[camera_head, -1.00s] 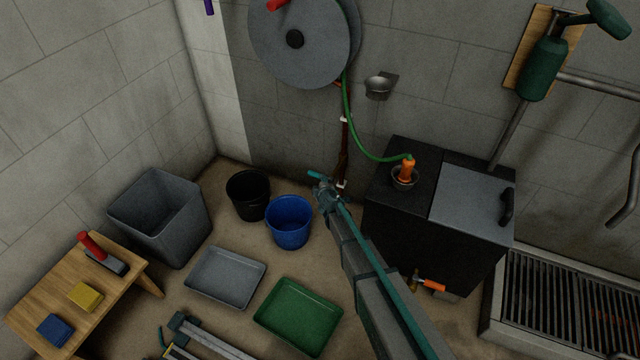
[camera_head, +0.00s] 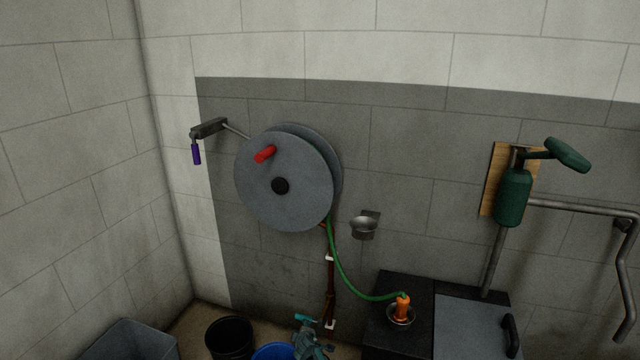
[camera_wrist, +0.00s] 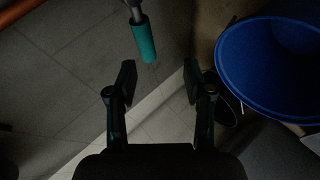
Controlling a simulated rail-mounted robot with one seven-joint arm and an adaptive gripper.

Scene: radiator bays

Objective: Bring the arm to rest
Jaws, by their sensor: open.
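My gripper (camera_wrist: 160,78) shows in the wrist view with its two dark fingers apart and nothing between them. A teal cylindrical handle (camera_wrist: 143,42) on a grey metal stem lies beyond the fingertips, apart from them. A blue bucket (camera_wrist: 275,65) is to the right of the fingers. In the head view, a grey and teal jointed piece (camera_head: 310,340) shows at the bottom edge. I cannot tell whether it is part of my arm, and my fingers cannot be made out there.
A hose reel (camera_head: 285,205) with a red handle hangs on the wall. Its green hose (camera_head: 345,275) runs to an orange nozzle (camera_head: 402,308) in a cup on the black cabinet (camera_head: 400,340). A green hand pump (camera_head: 513,197) is at the right. Buckets (camera_head: 230,338) stand below.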

